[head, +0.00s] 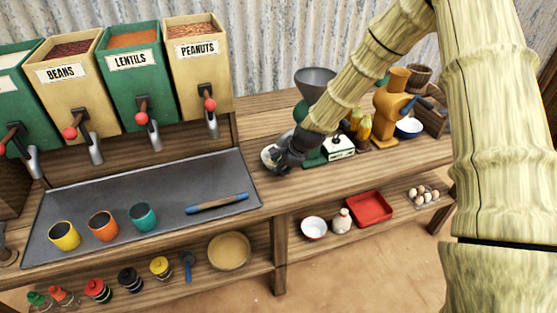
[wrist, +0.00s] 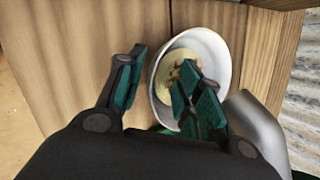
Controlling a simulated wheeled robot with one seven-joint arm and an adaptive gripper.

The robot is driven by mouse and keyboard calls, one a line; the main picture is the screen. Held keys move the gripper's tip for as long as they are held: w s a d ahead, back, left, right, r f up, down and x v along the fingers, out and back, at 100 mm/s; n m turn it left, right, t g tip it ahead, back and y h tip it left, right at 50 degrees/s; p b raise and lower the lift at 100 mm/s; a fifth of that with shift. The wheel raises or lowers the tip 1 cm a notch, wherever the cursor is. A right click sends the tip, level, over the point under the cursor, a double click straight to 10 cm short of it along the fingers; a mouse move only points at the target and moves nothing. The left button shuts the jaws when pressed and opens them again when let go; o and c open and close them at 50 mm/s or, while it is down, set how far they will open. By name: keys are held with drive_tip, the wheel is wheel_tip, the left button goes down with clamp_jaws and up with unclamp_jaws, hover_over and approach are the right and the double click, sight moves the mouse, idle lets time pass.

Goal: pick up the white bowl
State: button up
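A white bowl (head: 268,155) sits on the wooden counter, right of the grey tray, partly hidden by my gripper (head: 284,160). In the wrist view the white bowl (wrist: 222,49) shows a pale yellow inside with brown specks; whether this is food or a pattern I cannot tell. My gripper (wrist: 160,90) is open there. One finger is outside the bowl's left rim and the other is over the bowl's inside, so the rim lies between them. I cannot tell whether either finger touches it.
A green and white scale (head: 338,149) stands right of the bowl, close to my gripper. The grey tray (head: 150,190) holds cups and a blue-ended rod. Another pale bowl (head: 313,228) is on the lower shelf, and a blue-and-white bowl (head: 408,128) stands farther right.

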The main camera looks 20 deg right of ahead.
drive_tip(key=shift+w+a+f, duration=0.1)
drive_tip(key=shift+w+f, duration=0.15)
drive_tip(key=shift+f, duration=0.2)
clamp_jaws()
drive_tip(key=shift+r, duration=0.1)
